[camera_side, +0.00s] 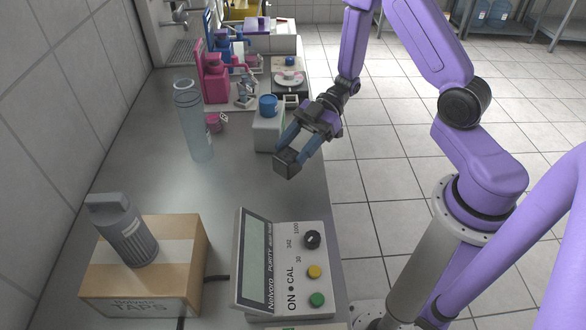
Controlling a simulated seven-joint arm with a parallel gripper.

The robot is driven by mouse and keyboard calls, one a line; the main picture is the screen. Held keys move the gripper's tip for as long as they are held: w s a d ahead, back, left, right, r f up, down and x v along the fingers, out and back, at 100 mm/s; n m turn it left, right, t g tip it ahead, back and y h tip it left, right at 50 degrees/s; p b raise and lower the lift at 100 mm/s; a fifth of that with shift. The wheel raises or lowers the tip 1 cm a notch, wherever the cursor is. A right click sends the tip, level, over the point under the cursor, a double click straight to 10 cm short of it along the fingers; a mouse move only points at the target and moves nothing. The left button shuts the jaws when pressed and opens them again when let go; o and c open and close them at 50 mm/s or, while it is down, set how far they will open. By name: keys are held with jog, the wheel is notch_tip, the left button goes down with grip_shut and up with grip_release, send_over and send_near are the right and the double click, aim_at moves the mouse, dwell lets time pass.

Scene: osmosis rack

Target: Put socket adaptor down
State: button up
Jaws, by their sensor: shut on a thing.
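My gripper (300,145) is above the right edge of the grey counter (235,185), its fingers pointing down and to the left. It is shut on a small dark grey block, the socket adaptor (286,164), at its fingertips. The adaptor appears held above the counter surface, near the edge; the exact gap is hard to tell. Its face between the fingers is partly hidden.
A cardboard box (185,255) carries a dark grey ribbed container (130,235). A purity meter (285,265) stands at the front right. A clear cylinder (198,125), a pale box with a blue lid (268,130) and a pink cup (214,122) stand farther back. Mid-counter is clear.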

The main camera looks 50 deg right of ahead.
jog(key=shift+f, duration=2.65)
jog(key=shift+f, duration=0.1)
jog(key=o, duration=1.1)
jog(key=shift+c, duration=0.2)
jog(key=shift+d+r, duration=0.25)
jog(key=v, duration=1.1)
jog(key=shift+d, duration=0.2)
jog(key=shift+r, duration=0.1)
